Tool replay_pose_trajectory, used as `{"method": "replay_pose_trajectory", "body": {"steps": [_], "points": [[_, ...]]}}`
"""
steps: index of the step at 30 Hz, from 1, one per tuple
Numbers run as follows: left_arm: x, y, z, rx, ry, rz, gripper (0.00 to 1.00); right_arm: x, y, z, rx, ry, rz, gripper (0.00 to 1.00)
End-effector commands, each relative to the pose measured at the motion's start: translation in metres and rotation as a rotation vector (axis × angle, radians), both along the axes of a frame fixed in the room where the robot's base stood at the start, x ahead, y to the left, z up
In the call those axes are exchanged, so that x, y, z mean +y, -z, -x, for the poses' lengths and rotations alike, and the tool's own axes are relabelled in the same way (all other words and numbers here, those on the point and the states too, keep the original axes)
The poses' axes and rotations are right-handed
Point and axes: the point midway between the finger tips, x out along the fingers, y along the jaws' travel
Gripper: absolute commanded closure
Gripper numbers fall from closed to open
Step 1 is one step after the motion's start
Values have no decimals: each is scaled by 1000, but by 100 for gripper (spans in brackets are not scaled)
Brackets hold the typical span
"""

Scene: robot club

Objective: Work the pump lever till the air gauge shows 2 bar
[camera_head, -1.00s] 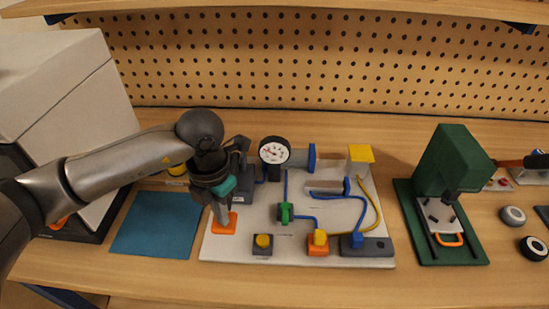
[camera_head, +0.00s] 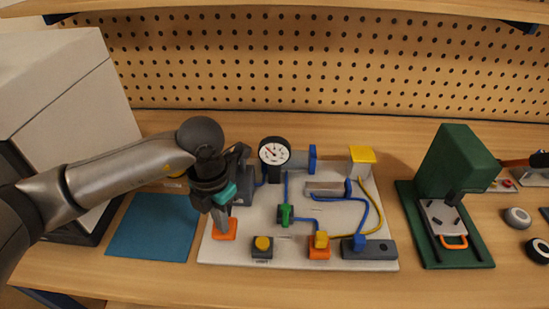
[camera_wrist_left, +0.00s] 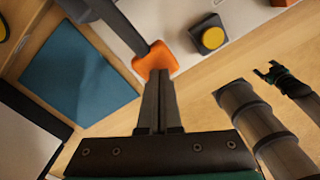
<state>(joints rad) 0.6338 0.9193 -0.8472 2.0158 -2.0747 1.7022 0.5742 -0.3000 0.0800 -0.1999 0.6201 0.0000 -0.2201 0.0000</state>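The pump lever is a dark bar with an orange end pad (camera_head: 226,234), at the left front of a pale board (camera_head: 330,222). In the left wrist view the orange pad (camera_wrist_left: 155,58) lies at the fingertips. My left gripper (camera_head: 223,222) points down with its fingers together, tips at the pad and apparently touching it; in the left wrist view the fingers (camera_wrist_left: 160,78) show nothing between them. The round air gauge (camera_head: 274,151) stands behind; its needle points up-left, but its numbers are too small to read. My right gripper (camera_wrist_left: 268,73) shows small at the right of the wrist view.
The board also carries a yellow button (camera_head: 263,243), a green valve (camera_head: 285,214), an orange-based switch (camera_head: 319,245) and blue hoses. A blue mat (camera_head: 152,228) lies left, a green press (camera_head: 455,165) stands right. Bare table runs along the front.

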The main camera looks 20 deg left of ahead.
Motion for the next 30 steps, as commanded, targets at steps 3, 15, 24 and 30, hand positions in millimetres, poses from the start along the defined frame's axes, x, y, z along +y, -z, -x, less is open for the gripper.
{"method": "replay_pose_trajectory", "body": {"steps": [3,15,24,30], "points": [[0,0,1,2,0,-1,100,0,0,0,0,0,0,16],[0,-30,0,0,1,0,100,0,-22,0,0,0,0,16],[0,-44,0,-1,1,0,100,0,-31,0,0,0,0,16],[0,-44,0,0,0,0,100,0,-31,0,0,0,0,16]]}}
